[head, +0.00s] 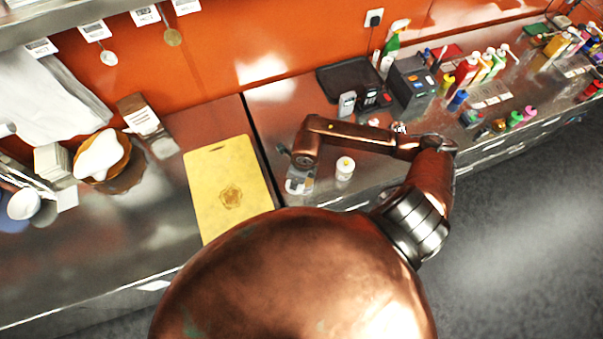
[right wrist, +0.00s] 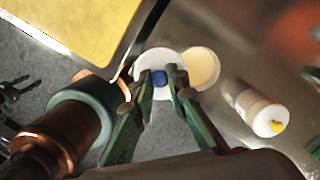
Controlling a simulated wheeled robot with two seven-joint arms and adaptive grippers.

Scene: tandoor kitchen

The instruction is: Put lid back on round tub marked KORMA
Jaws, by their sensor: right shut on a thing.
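In the right wrist view, my right gripper (right wrist: 160,80) is shut on the blue knob of a round white lid (right wrist: 148,62). The lid is just left of a round white tub (right wrist: 203,68) with a pale cream top or filling, and overlaps its edge in this view. I cannot tell whether lid and tub touch. No KORMA marking is legible. In the head view, my right arm reaches left over the counter, and its gripper end hides part of the small pale shape (head: 298,186) beneath it. My left gripper is not in view.
A white bottle with a yellow cap (right wrist: 268,120) stands right of the tub, also in the head view (head: 345,168). A yellow board (head: 228,185) lies to the left. A dark device (head: 372,98) and a dark box (head: 412,85) stand behind. Several colourful bottles stand farther right.

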